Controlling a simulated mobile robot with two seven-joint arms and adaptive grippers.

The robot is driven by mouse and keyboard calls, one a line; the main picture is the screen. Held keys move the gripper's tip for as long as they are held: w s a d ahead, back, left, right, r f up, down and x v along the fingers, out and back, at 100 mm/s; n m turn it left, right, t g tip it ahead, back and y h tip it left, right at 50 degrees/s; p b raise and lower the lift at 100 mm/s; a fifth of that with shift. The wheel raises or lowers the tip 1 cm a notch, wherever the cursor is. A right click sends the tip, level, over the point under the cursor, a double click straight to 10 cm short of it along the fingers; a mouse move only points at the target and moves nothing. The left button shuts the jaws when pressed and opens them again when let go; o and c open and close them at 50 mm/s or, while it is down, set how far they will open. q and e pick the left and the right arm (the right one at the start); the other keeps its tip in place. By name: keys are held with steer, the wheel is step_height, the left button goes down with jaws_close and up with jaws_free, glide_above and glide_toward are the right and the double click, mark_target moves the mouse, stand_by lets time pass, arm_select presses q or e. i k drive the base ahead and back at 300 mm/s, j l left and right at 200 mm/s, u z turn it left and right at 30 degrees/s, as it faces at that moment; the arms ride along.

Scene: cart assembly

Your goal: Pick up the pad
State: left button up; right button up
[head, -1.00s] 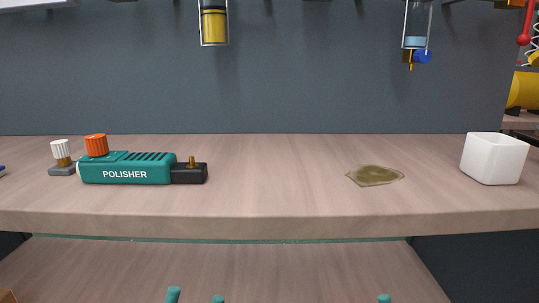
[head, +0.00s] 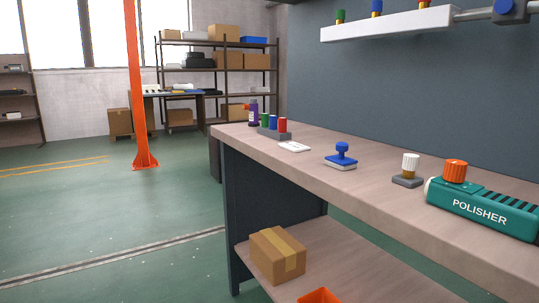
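A blue-handled tool with a pale flat base (head: 341,157) stands upright on the workbench top, left of the polisher. A flat white piece (head: 294,146) lies farther along the bench, close to a rack of coloured bottles. I cannot tell for sure which of these is the pad. The teal polisher (head: 482,213) with an orange knob lies at the right edge, partly cut off. Neither of my grippers is in view.
A white-knobbed piece (head: 409,170) stands between the blue-handled tool and the polisher. The bottle rack (head: 272,132) is near the bench's far end. A cardboard box (head: 277,256) sits on the lower shelf. Green floor (head: 120,220) is open left of the bench.

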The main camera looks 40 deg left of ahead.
mark_target(342, 163)
steer(key=u, duration=0.85)
